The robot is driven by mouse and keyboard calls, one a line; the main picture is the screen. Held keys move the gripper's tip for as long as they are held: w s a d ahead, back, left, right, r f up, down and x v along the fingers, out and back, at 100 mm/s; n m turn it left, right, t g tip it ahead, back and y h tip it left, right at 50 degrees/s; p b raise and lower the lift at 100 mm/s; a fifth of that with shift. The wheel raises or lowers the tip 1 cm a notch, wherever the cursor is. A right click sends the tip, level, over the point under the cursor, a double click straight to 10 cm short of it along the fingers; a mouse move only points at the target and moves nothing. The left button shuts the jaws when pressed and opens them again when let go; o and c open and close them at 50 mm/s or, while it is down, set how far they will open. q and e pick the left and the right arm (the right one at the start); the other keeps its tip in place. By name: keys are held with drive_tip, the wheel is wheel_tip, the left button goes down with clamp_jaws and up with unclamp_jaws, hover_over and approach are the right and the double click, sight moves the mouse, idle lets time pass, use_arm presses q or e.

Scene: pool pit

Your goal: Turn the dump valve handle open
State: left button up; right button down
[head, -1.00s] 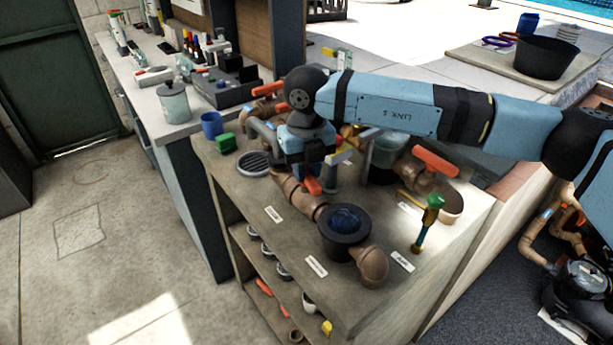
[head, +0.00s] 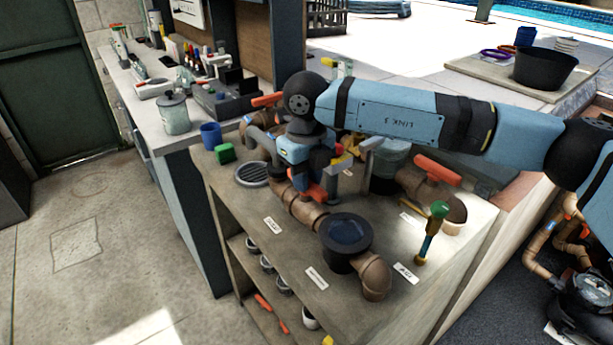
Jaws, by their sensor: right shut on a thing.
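My right gripper (head: 306,180) reaches down from above over the pipework on the bench top. It is shut on an orange valve handle (head: 318,192), which shows just below the fingers. The handle sits over a brown pipe (head: 298,209) that runs towards a black round pot with a dark clear lid (head: 347,233). My gripper and wrist hide most of the handle and the valve body. Small white labels lie on the bench, but their words are too small to read for certain. My left gripper is not in view.
Another orange-handled valve (head: 437,170) stands to the right, and an orange handle (head: 267,99) behind. A green-topped tool (head: 431,230) stands near the bench's right edge. A blue cup (head: 211,135) and green block (head: 225,153) sit left. The front left bench top (head: 285,240) is fairly clear.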

drive_tip(key=c, duration=1)
unclamp_jaws()
wheel_tip(320, 180, up, 14)
drive_tip(key=shift+f, duration=0.1)
